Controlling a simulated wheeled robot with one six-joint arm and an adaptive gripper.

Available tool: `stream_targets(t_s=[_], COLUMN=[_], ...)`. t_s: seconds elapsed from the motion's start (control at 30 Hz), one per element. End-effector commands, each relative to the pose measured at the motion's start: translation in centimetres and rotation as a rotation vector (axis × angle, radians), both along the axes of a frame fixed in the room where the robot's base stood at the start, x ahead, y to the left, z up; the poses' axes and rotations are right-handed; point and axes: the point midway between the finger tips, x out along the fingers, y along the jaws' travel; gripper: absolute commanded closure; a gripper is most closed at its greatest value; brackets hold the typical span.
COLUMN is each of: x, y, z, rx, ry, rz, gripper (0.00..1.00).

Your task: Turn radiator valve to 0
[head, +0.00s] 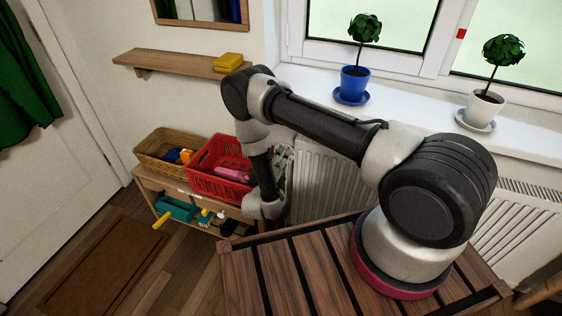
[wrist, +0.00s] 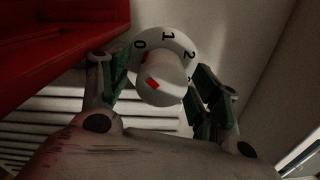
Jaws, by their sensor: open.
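The radiator valve (wrist: 164,80) is a white round knob in the middle of the wrist view. Its dial shows 0, 1 and 2 along the upper rim. A red mark sits on the knob's front, and another red patch shows close to the 0. My gripper (wrist: 158,78) is open, with one dark green-padded finger on each side of the knob. I cannot tell whether either finger touches it. In the head view my arm hides the valve. The white radiator (head: 318,185) stands under the window sill behind my arm.
A red basket (head: 205,158) stands on a low wooden shelf left of my arm; its red side (wrist: 50,40) fills the wrist view's upper left. A wicker basket (head: 155,160) stands beside it. Two potted plants, blue (head: 354,85) and white (head: 482,108), stand on the sill.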

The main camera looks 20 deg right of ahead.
Motion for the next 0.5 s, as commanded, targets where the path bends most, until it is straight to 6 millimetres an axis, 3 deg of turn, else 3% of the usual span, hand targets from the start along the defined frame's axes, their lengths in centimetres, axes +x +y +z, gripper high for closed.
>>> stream_targets(t_s=[0.17,0.5], x=[-1.0,-7.0], y=[0.9,5.3], z=[0.0,0.0], rx=[0.001,-0.001], ry=[0.001,0.002], rz=[0.003,0.006], gripper=[0.37,0.37])
